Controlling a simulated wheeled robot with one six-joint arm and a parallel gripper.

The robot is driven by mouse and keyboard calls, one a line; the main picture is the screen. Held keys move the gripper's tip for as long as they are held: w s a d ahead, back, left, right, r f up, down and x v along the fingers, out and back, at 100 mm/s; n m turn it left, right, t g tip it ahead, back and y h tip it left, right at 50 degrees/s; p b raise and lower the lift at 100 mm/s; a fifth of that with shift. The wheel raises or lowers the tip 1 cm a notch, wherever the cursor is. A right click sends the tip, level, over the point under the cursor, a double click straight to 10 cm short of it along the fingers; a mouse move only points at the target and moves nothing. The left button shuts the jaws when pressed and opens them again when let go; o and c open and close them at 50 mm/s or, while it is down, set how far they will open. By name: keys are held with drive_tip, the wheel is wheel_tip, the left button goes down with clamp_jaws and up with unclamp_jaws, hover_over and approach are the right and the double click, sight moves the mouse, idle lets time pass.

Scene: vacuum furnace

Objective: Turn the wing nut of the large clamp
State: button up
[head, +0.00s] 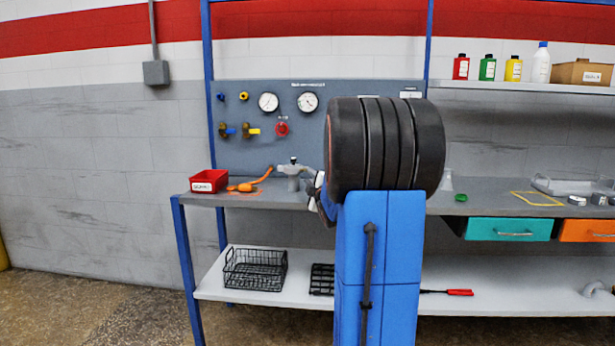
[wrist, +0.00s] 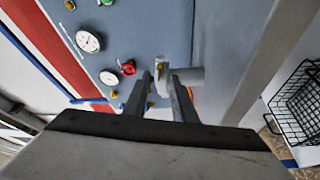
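A grey metal pipe fitting (head: 292,172) stands on the bench, left of my arm in the head view. A small dark-topped part (head: 293,160) sits on it; I cannot tell whether this is the wing nut. In the wrist view the fitting (wrist: 188,75) lies just beyond my fingertips, with a small pale part (wrist: 161,78) in line with the gap. My gripper (wrist: 162,79) is open, its two dark fingers apart. I cannot tell whether they touch the small part. In the head view my arm mostly hides the gripper. The clamp's outline is too small to make out.
A red bin (head: 209,181) and an orange tool (head: 249,184) lie on the bench's left end. A panel with gauges (head: 268,102) and a red valve knob (wrist: 128,67) stands behind. A wire basket (head: 255,269) is on the lower shelf. My arm blocks the bench's middle.

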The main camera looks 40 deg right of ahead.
drive_tip(key=v, duration=1.3)
drive_tip(key=shift+s, duration=0.1)
drive_tip(key=shift+c, duration=0.7)
